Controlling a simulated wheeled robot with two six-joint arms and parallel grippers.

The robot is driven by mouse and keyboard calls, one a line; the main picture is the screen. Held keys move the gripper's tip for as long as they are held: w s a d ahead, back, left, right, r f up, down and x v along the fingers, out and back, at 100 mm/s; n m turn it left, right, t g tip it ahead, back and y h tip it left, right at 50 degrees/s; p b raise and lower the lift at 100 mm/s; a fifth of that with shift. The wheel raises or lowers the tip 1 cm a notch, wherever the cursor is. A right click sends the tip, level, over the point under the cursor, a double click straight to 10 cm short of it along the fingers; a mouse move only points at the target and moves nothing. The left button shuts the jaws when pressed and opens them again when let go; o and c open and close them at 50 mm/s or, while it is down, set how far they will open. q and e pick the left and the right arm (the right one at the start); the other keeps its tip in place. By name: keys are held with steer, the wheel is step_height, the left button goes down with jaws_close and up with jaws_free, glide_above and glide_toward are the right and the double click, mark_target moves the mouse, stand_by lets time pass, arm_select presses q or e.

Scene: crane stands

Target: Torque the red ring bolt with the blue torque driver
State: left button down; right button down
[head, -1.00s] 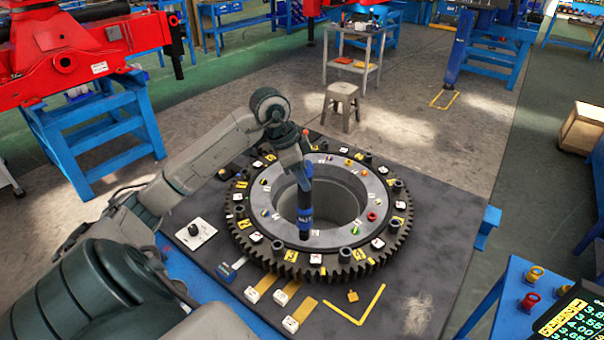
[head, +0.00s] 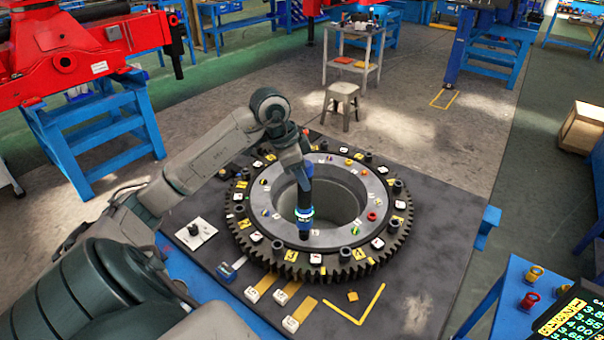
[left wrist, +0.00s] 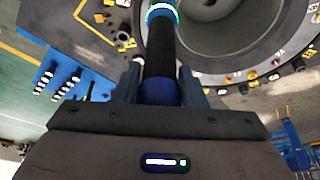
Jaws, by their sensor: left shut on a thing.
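My left gripper (head: 304,172) is shut on the blue torque driver (head: 305,222). The driver hangs close to upright over the near inner part of the gear ring (head: 290,258), with a glowing band around its body. In the left wrist view, the driver (left wrist: 160,60) stands between the two fingers of my left gripper (left wrist: 160,80). The red ring bolt (head: 372,216) sits on the right side of the grey inner ring, apart from the driver. The driver's lower end overlaps the ring's near rim, and I cannot tell whether it touches. My right gripper is not in view.
The gear ring lies on a dark table (head: 440,240) with yellow corner marks and several white blocks. Several black posts stand around the ring. A blue stand with red and yellow pieces (head: 530,300) and a display (head: 580,325) are at the lower right.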

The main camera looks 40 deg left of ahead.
arm_select(q)
steer(key=shift+r+p, duration=1.9)
steer(key=shift+r, duration=0.75)
steer(key=shift+f, duration=0.1)
